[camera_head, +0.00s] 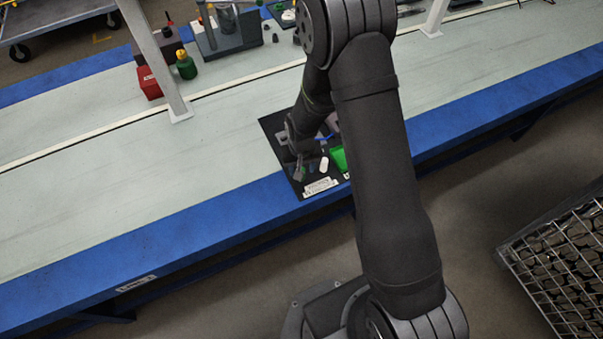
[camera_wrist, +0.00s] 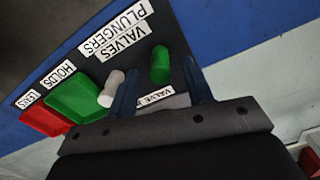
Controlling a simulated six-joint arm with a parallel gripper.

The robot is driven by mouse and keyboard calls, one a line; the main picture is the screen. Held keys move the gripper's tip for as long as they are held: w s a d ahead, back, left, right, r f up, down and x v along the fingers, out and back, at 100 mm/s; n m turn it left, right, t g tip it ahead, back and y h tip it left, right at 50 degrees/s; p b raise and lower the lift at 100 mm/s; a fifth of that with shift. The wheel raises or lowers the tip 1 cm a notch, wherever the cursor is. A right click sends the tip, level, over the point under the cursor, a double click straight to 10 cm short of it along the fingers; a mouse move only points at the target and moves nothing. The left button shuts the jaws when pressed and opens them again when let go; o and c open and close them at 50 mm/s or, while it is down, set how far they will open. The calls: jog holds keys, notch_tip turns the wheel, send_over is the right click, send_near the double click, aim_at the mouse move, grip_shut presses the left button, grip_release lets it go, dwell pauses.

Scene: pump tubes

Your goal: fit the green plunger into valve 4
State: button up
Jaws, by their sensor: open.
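The green plunger (camera_wrist: 160,64) stands on the black board, in front of my gripper. My gripper (camera_wrist: 160,68) is open, with its two blue fingers apart on either side of the plunger in the wrist view. I cannot tell whether either finger touches it. A grey part with a label reading "VALVE" (camera_wrist: 155,97) shows just past the gripper body. The rest of the label is hidden, so I cannot tell which valve it is. In the head view my arm covers much of the board (camera_head: 270,127).
A white plunger (camera_wrist: 111,88) stands close by the left finger. It also shows in the head view (camera_head: 324,164). A green tray (camera_wrist: 75,97) and a red tray (camera_wrist: 42,121) lie further left.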

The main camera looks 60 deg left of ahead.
jog(key=shift+f, duration=0.1)
grip_shut()
dwell(0.3)
jog(key=shift+r, duration=0.55)
notch_tip(320, 180, up, 3)
jog(key=shift+r, duration=0.2)
jog(key=w+d+r, duration=0.6)
jog(key=w, duration=0.2)
jog(key=s+a+n, duration=0.2)
jog(key=a+n, duration=0.2)
jog(key=a, duration=1.6)
jog(key=shift+n, duration=0.3)
jog(key=shift+w+f, duration=0.15)
jog(key=shift+f, duration=1.9)
jog(key=shift+w+f, duration=0.1)
jog(key=shift+f, duration=1.95)
